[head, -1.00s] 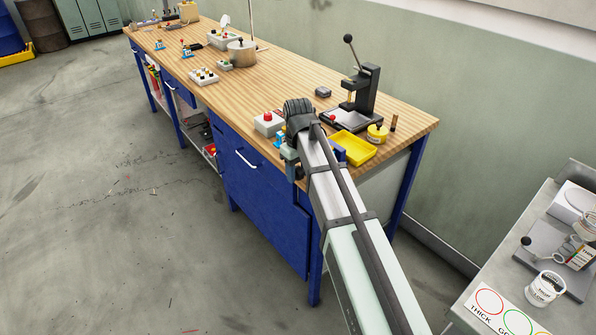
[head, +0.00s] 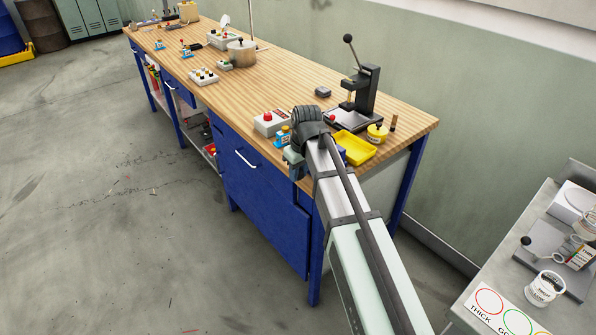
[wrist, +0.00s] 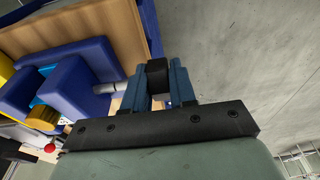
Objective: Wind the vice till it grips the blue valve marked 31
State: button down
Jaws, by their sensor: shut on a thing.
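In the wrist view my gripper (wrist: 158,85) has its two blue-grey fingers shut on a black block, the vice handle (wrist: 157,72). A pale metal screw (wrist: 108,88) runs from there to the blue vice (wrist: 78,90). A light-blue piece, seemingly the valve (wrist: 43,92), shows between blue vice parts, with a brass-coloured round part (wrist: 42,118) near it. I cannot read its number or tell whether the jaws touch it. In the head view a blue and yellow valve (head: 283,135) stands left of my wrist, which hides most of the gripper and vice.
A white box with a red button (head: 268,122) stands left of my wrist. The middle of the wooden bench (head: 275,75) is largely clear.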

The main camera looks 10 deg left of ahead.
jog(key=shift+s+d+f+t+y, duration=0.1)
jog(key=shift+s+t+y, duration=0.15)
jog(key=shift+t+y, duration=0.35)
jog(key=shift+w, duration=0.15)
jog(key=c, duration=1)
grip_release()
jog(key=v, duration=1.4)
jog(key=shift+s+d, duration=0.2)
jog(key=shift+f, duration=0.15)
